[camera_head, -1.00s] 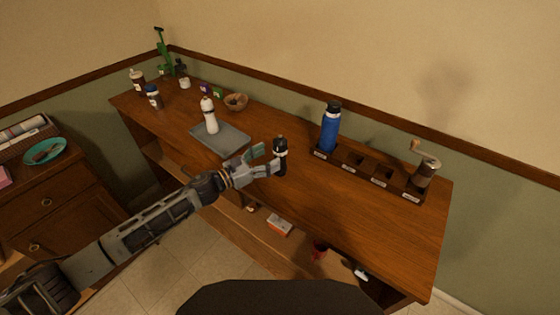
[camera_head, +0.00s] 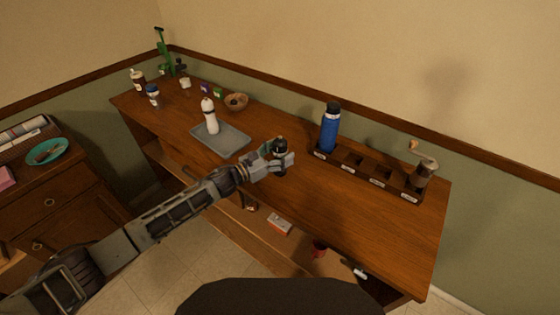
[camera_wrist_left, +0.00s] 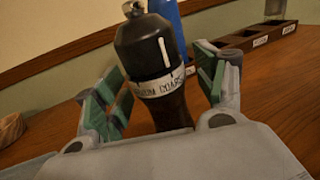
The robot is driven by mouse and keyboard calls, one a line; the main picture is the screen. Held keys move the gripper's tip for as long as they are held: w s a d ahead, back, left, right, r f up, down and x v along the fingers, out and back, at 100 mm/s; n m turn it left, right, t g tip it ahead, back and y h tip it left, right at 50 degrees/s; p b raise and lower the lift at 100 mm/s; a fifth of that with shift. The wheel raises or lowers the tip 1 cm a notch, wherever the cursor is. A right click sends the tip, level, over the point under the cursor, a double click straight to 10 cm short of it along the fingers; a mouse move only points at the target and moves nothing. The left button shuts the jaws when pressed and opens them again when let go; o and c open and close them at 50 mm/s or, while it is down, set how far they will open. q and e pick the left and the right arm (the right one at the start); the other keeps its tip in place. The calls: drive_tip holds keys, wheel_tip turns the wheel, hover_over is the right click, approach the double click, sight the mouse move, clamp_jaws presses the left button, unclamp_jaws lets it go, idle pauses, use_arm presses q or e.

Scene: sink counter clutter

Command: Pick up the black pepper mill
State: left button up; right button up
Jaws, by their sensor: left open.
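The black pepper mill (camera_head: 281,147) stands upright on the wooden counter, right of the grey tray. In the left wrist view the mill (camera_wrist_left: 148,48) shows a glossy black top, a pale band with partly readable lettering, and a dark lower body. My left gripper (camera_head: 279,157) is open, with its fingers on either side of the mill. In the left wrist view the green-padded fingers of the gripper (camera_wrist_left: 163,100) flank the mill, with a visible gap at the right finger. The mill's base is hidden behind the gripper. My right gripper is not in view.
A grey tray (camera_head: 237,145) with a white bottle (camera_head: 211,119) lies left of the mill. A dark rack (camera_head: 345,170) holds a blue bottle (camera_head: 329,130) and a hand grinder (camera_head: 424,174) on the right. A wooden bowl (camera_head: 236,102) sits behind. The front right counter is clear.

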use_arm(q)
drive_tip(key=shift+c, duration=0.4)
drive_tip(key=c, duration=1.3)
drive_tip(key=shift+c, duration=0.2)
drive_tip(key=shift+r, duration=0.15)
drive_tip(key=shift+r, duration=4.9)
